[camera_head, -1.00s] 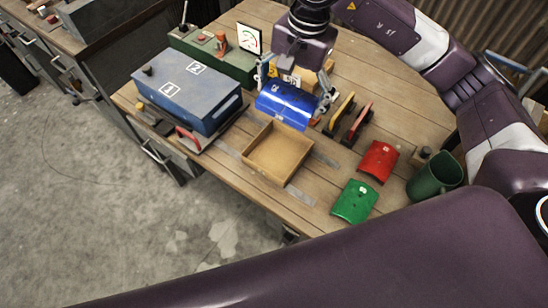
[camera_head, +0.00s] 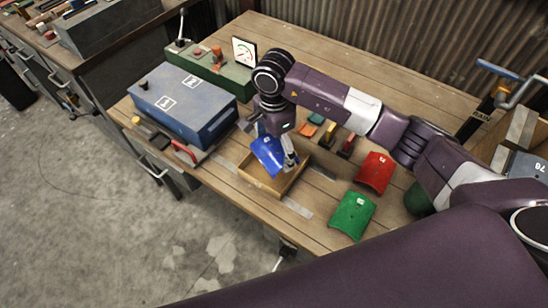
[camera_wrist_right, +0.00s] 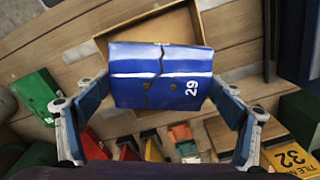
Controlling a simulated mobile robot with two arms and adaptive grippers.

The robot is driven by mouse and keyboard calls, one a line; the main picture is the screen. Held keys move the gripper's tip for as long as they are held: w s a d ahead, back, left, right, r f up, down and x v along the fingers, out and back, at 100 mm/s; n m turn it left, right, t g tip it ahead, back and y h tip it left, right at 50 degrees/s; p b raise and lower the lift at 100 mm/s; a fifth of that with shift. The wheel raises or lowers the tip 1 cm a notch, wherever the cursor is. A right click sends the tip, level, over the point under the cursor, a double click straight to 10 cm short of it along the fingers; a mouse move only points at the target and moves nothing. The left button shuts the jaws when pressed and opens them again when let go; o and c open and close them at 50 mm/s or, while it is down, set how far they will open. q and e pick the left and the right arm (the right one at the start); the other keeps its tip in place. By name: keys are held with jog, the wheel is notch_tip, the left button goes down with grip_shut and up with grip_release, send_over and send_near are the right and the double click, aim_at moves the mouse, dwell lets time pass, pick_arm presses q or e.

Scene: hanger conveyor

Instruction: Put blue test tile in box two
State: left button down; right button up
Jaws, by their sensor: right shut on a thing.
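The blue tile (camera_head: 267,158) is held tilted above the open wooden tray (camera_head: 287,187), overlapping its back left part in the head view. In the right wrist view the tile (camera_wrist_right: 160,75) shows a dark crack and the number 29. My right gripper (camera_head: 270,145) is shut on it, with a finger on either side; its fingers also show in the wrist view (camera_wrist_right: 158,100). The tray (camera_wrist_right: 150,25) lies behind the tile there. The blue box (camera_head: 185,110), with two white labels on its lid, stands shut left of the tray. My left gripper is not in view.
A red tile (camera_head: 375,173) and a green tile (camera_head: 352,215) lie at the right of the table. A green console (camera_head: 207,73) with a gauge (camera_head: 244,52) stands at the back left. A red-handled tool (camera_head: 184,152) lies before the blue box.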

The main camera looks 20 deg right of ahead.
aim_at(274, 161)
notch_tip(274, 161, down, 2)
jog(key=shift+f, duration=0.1)
jog(key=f, duration=0.3)
jog(key=shift+s+f+p, duration=0.2)
jog(key=shift+s+p, duration=0.05)
jog(key=shift+p, duration=0.1)
jog(key=c, duration=0.7)
jog(key=shift+w+f, duration=0.1)
jog(key=shift+f, duration=0.15)
jog(key=shift+c, duration=0.5)
jog(key=o, duration=1.7)
jog(key=shift+c, duration=0.2)
jog(key=shift+o, duration=1)
jog(key=shift+w, duration=0.1)
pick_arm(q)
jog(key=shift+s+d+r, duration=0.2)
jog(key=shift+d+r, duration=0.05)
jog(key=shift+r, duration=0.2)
pick_arm(e)
jog(key=shift+r, duration=0.15)
